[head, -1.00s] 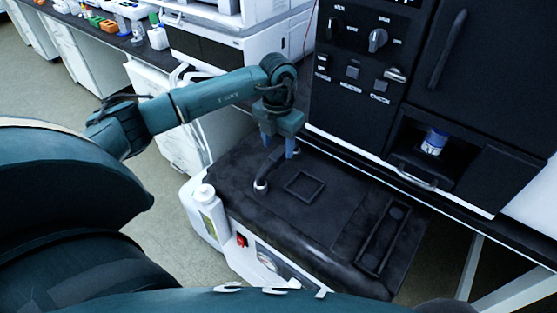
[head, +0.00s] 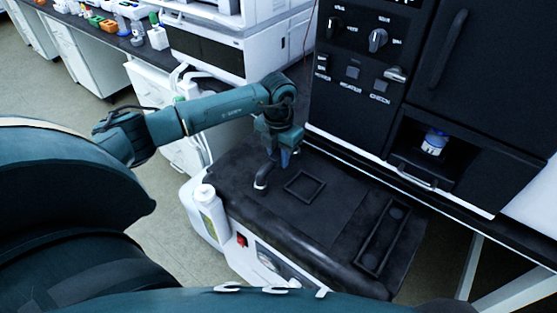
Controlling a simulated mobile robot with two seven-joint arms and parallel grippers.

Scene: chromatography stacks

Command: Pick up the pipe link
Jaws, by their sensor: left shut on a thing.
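The pipe link (head: 262,180) is a dark bent tube with a pale lower end. It is on the black top of the white cart, near its back left part. My left gripper (head: 279,157) points down over the cart top and is shut on the upper end of the pipe link. The fingers partly hide that end. I cannot tell whether the link is clear of the surface. My right gripper is not in view.
The black cart top (head: 325,215) has a raised square frame (head: 304,187) and a long recessed tray (head: 384,238). A white bottle (head: 209,211) stands at its left edge. A black instrument cabinet (head: 355,110) rises behind, with a blue-and-white jar (head: 434,143) in its niche.

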